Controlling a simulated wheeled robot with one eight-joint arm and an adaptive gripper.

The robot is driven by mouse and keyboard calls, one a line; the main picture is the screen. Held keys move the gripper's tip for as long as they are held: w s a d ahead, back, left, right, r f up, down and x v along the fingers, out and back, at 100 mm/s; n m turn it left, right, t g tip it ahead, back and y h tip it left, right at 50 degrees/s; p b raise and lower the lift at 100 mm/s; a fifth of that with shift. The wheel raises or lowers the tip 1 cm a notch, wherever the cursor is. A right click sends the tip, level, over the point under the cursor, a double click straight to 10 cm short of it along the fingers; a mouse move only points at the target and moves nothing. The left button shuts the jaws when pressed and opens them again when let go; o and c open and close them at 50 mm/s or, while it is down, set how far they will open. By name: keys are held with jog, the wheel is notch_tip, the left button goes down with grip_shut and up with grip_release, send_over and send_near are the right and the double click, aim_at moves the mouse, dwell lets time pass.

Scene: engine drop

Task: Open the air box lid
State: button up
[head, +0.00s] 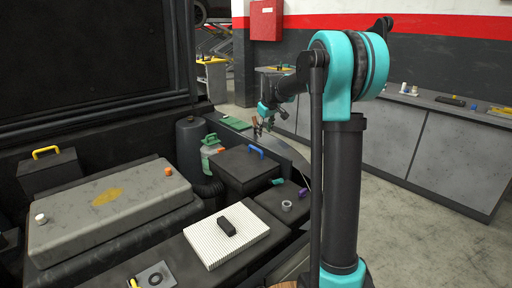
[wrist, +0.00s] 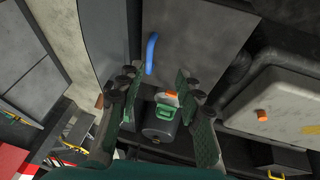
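A dark box with a flat lid (head: 238,172) and a blue handle (head: 256,152) stands in the engine bay; I take it for the air box. The lid lies flat and looks closed. In the wrist view the lid (wrist: 205,45) fills the upper middle, with the blue handle (wrist: 151,54) upright in the picture. My gripper (head: 262,124) is above and behind the box in the head view. In the wrist view my gripper (wrist: 156,78) is open and empty, its fingers spread, with the handle seen just beyond the fingertips. No contact with the handle shows.
A white-and-green jug (head: 211,150) and a dark cylinder (head: 190,145) stand beside the box. A white ribbed panel (head: 250,225) with a black block (head: 226,226) lies in front. A grey cover (head: 110,205) is at left; another box has a yellow handle (head: 46,152).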

jog(key=w+a+r+n, duration=0.1)
jog(key=w, duration=0.4)
send_near(256, 148)
jog(key=x, duration=0.8)
jog(key=shift+w+f, duration=0.1)
jog(key=shift+w, duration=0.2)
grip_shut()
